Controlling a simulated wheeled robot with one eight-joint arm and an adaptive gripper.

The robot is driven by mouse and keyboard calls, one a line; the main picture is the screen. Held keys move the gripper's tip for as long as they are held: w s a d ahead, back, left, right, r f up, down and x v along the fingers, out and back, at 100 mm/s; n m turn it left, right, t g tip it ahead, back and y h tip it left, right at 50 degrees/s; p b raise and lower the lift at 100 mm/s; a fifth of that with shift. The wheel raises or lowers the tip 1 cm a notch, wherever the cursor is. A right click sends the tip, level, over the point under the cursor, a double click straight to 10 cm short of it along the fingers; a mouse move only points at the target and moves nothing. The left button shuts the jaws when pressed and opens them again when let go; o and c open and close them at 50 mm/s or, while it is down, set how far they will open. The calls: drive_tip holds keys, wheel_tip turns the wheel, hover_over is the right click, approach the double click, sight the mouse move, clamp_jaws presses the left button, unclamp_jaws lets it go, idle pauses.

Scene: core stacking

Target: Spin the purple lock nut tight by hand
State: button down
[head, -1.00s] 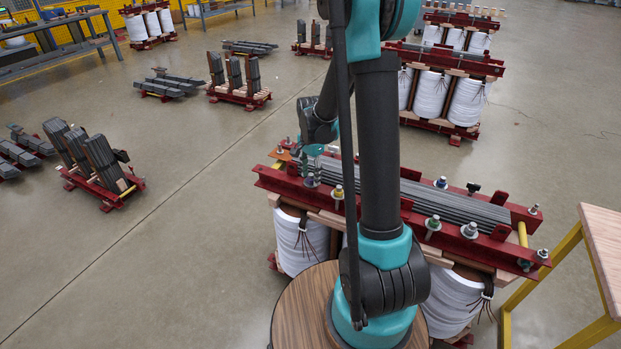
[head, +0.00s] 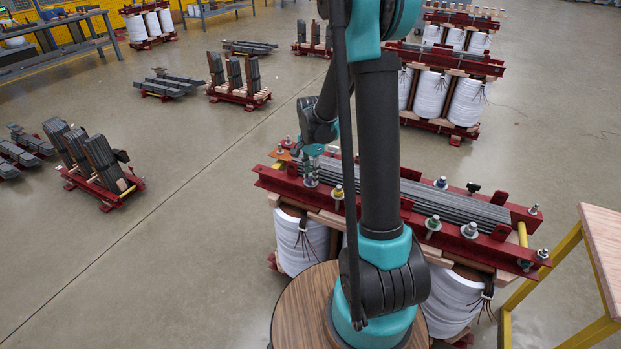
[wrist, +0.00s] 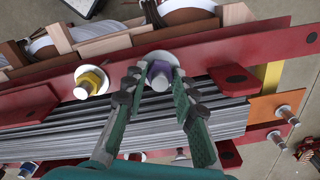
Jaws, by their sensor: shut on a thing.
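The purple lock nut (wrist: 160,80) sits on a bolt with a pale washer on the red clamp beam (wrist: 225,47) in the wrist view. My gripper (wrist: 158,72) has its two fingers on either side of the nut and is shut on it. In the head view, my gripper (head: 311,178) is over the left part of the near red beam (head: 375,215). It is small there, and the nut is mostly hidden by it.
A yellow nut (wrist: 90,82) on its bolt is left of my gripper in the wrist view. Grey core laminations (wrist: 130,125) lie along the beam. A bolt (wrist: 283,113) stands at the right. A wooden-topped table (head: 604,240) stands at the right in the head view.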

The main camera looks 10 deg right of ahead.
idle(0.4)
drive_tip(key=shift+m, duration=1.4)
drive_tip(key=shift+m, duration=1.4)
drive_tip(key=shift+m, duration=1.4)
